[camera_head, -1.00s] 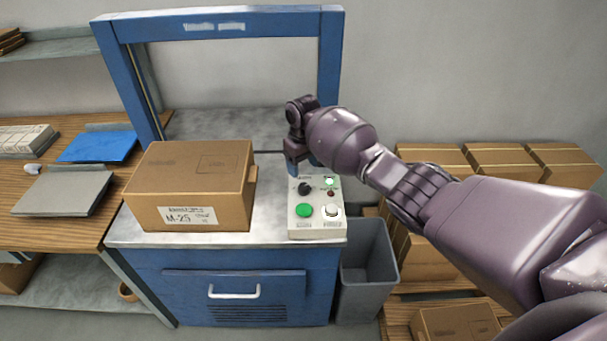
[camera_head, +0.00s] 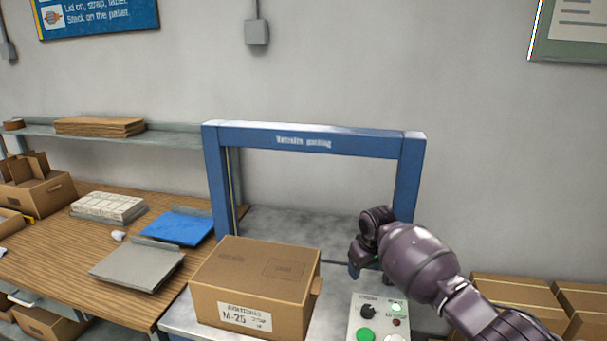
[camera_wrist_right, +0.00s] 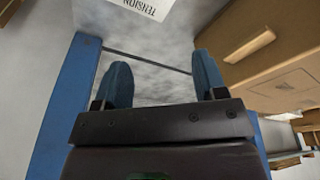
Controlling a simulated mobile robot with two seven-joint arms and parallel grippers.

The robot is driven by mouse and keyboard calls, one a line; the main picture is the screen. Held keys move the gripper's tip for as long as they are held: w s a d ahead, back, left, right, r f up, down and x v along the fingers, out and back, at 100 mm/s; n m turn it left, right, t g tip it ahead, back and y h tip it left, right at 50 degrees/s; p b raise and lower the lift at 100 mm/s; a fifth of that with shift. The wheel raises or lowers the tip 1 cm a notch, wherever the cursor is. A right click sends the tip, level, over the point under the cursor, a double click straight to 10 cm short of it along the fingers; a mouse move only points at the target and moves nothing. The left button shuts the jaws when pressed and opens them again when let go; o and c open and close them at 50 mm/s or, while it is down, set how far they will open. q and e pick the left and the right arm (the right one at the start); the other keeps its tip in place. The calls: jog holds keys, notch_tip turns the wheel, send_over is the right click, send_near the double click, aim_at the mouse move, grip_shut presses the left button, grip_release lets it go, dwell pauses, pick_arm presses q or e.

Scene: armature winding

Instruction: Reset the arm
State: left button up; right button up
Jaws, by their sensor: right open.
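My right gripper (camera_head: 356,270) hangs above the metal top of the blue strapping machine (camera_head: 311,140), just behind the control box. In the right wrist view its two blue fingertips (camera_wrist_right: 160,75) are spread apart with nothing between them. A closed cardboard box (camera_head: 254,290) labelled M-25 sits on the machine's top to the left of the gripper, apart from it. The box also shows at the upper right of the right wrist view (camera_wrist_right: 275,65). My left gripper is in neither view.
The control box (camera_head: 378,318) with a knob and buttons stands in front of the gripper. A wooden bench (camera_head: 70,270) at left holds a grey plate (camera_head: 138,265) and a blue one (camera_head: 178,227). Cardboard boxes (camera_head: 520,290) are stacked at right.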

jog(key=w+a+r+n+t+y, duration=0.1)
jog(key=w+a+r+t+y, duration=0.2)
jog(key=a+r+t, duration=0.35)
jog(key=s+d+f+m+t+h, duration=0.1)
jog(key=s+d+f, duration=0.4)
jog(key=s, duration=0.9)
jog(key=s+d+f+m+h, duration=0.1)
jog(key=s+d+f, duration=0.4)
jog(key=s+f, duration=0.4)
jog(key=s+d+f+m+t+h, duration=0.1)
jog(key=s+d+f, duration=0.4)
jog(key=s, duration=1.5)
notch_tip(320, 180, down, 2)
jog(key=shift+s+d+f+m+t+h, duration=0.15)
jog(key=shift+s+f+m+t+h, duration=0.15)
jog(key=shift+m, duration=0.3)
